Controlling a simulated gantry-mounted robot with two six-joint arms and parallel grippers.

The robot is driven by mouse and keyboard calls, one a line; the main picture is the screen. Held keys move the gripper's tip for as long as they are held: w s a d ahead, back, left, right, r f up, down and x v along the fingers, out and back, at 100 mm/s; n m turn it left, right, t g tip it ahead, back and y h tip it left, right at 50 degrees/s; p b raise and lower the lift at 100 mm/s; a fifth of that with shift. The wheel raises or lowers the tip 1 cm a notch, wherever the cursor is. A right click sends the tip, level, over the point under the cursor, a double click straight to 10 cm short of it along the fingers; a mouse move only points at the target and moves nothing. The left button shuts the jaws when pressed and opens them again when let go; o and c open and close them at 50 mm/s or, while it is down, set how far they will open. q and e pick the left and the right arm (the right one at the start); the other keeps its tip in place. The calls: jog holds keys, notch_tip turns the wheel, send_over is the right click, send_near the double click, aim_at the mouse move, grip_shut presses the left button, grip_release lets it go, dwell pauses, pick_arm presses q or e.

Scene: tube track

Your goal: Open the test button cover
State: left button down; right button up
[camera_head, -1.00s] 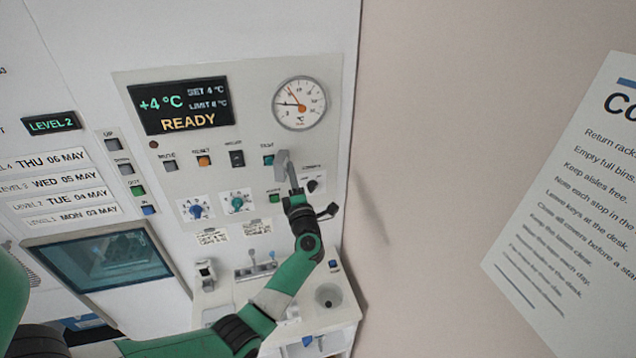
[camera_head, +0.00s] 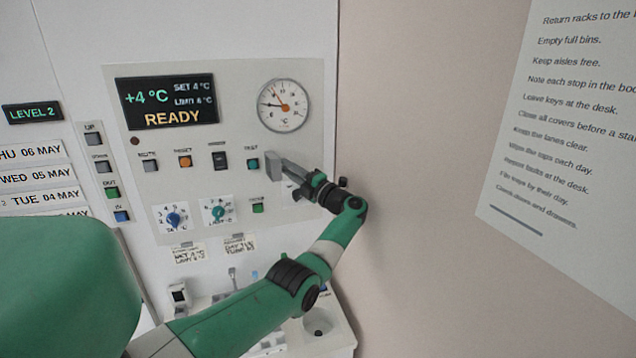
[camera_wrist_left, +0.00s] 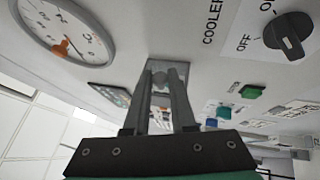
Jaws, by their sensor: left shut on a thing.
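The test button cover (camera_head: 273,166) is a small grey flap on the control panel. It stands out from the panel just right of the green TEST button (camera_head: 252,163), which shows uncovered in the head view. My left gripper (camera_head: 285,170) reaches it from the right and is shut on it. In the left wrist view the two dark fingers (camera_wrist_left: 162,88) have the grey cover (camera_wrist_left: 170,66) between their tips, close to the panel face. The cover's hinge is hidden. My right gripper is not in view.
A round gauge (camera_head: 284,105) and a READY display (camera_head: 167,104) are above. The COOLER knob (camera_wrist_left: 288,36) is close beside the gripper. Other buttons and two dials (camera_head: 218,210) lie left and below. The pinkish wall (camera_head: 430,150) is to the right.

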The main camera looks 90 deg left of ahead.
pick_arm(q)
jog(key=shift+r, duration=0.1)
dwell(0.3)
jog(key=c, duration=0.7)
grip_release()
jog(key=shift+c, duration=0.2)
notch_tip(320, 180, up, 3)
jog(key=shift+r, duration=0.15)
jog(key=shift+o, duration=0.2)
jog(key=s+d+r+p, duration=0.1)
jog(key=d+r, duration=0.3)
jog(key=r, duration=0.1)
jog(key=shift+s+d+r, duration=0.2)
jog(key=shift+s+d, duration=0.05)
jog(key=shift+s, duration=0.05)
jog(key=d+r, duration=0.1)
jog(key=d, duration=0.2)
jog(key=d+r, duration=0.1)
jog(key=d, duration=0.1)
jog(key=s+d+r, duration=0.1)
jog(key=d+r, duration=0.1)
jog(key=d, duration=0.1)
jog(key=shift+s+d, duration=0.1)
jog(key=shift+d, duration=0.25)
jog(key=shift+c, duration=0.2)
jog(key=shift+s+d+r, duration=0.15)
jog(key=shift+d, duration=0.05)
